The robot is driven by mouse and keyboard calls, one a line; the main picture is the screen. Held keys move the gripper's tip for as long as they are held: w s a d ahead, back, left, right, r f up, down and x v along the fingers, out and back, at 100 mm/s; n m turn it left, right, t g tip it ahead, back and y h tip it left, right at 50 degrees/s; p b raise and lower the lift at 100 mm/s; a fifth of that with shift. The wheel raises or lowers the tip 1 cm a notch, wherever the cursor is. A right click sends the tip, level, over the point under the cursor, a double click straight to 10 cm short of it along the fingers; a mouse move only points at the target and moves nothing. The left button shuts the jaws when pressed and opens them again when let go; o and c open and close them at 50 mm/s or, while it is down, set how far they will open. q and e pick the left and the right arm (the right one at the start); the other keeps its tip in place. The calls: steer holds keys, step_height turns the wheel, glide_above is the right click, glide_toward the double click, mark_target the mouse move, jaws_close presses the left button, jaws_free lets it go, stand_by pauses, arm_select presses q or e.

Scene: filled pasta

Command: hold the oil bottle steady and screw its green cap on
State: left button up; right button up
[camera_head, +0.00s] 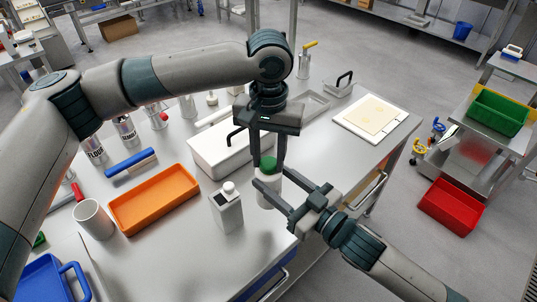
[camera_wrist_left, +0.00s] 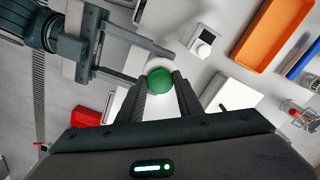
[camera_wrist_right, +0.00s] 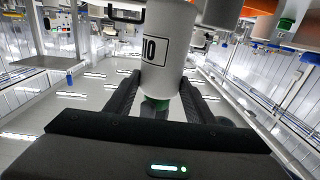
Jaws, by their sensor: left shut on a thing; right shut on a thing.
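The white oil bottle (camera_head: 268,190) stands upright near the table's front edge, with dark label letters in the right wrist view (camera_wrist_right: 165,50). The green cap (camera_head: 268,163) is at the bottle's top; it also shows in the left wrist view (camera_wrist_left: 160,80). My left gripper (camera_head: 268,158) points down from above and is shut on the cap. My right gripper (camera_head: 272,195) reaches in from the lower right, its fingers shut around the bottle's sides. The cap's threads are hidden, and I cannot tell how tightly it sits.
An orange tray (camera_head: 155,199) lies farther left, and a white box (camera_head: 215,160) is behind. A board with a pale sheet (camera_head: 372,117) lies at the back right. The table's front edge is close.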

arm_select(q)
steer(key=m, duration=1)
steer(key=shift+m, duration=0.4)
steer(key=m, duration=0.5)
steer(key=shift+w+a+m, duration=0.1)
steer(key=shift+m, duration=0.3)
steer(key=m, duration=1.1)
steer(key=shift+m, duration=0.4)
steer(key=m, duration=0.5)
steer(key=shift+w+m, duration=0.1)
steer(key=shift+m, duration=0.3)
steer(key=m, duration=1.1)
steer(key=shift+f, duration=0.1)
